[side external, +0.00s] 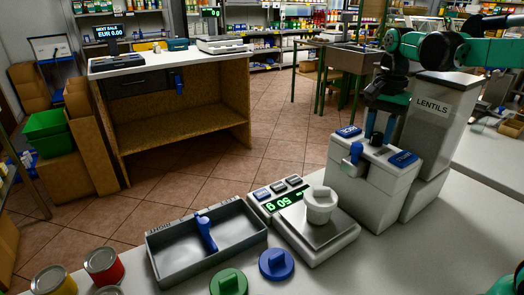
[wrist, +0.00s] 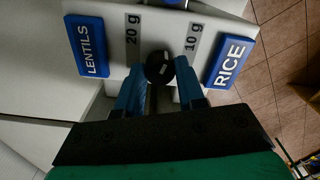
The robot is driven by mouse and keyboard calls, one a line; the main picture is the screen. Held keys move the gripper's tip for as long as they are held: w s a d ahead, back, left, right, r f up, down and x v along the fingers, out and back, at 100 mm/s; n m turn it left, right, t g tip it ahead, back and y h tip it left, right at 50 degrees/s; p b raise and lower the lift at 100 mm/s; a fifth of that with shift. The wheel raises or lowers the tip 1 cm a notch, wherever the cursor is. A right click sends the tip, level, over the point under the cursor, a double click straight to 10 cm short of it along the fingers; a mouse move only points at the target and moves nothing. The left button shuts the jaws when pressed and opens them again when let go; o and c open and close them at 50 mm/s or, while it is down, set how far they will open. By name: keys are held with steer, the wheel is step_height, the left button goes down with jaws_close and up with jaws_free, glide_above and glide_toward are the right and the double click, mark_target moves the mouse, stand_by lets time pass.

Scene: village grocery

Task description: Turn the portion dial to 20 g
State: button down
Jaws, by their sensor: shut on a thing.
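The portion dial is a round black knob (wrist: 160,67) on top of the white dispenser (side external: 372,185). A small pale mark shows on the knob, but I cannot tell exactly where it points. The "20 g" label (wrist: 132,30) lies up and left of the knob, the "10 g" label (wrist: 192,40) up and right. My gripper (wrist: 160,85) is shut on the dial, with one blue finger on each side. In the side view my gripper (side external: 381,122) points down onto the dispenser top, and its fingers partly hide the dial.
Blue LENTILS (wrist: 90,45) and RICE (wrist: 230,61) plates flank the dial. A scale (side external: 335,240) reading 50 g bears a white cup (side external: 320,206). A grey tray (side external: 165,268) and several cans and lids stand left.

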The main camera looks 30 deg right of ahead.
mark_target(378, 134)
steer(key=n, duration=0.5)
steer(key=shift+n, duration=0.3)
steer(key=n, duration=0.5)
steer(key=shift+n, duration=0.3)
steer(key=c, duration=0.5)
jaws_free()
steer(key=shift+c, duration=0.2)
steer(key=shift+r, duration=2.8)
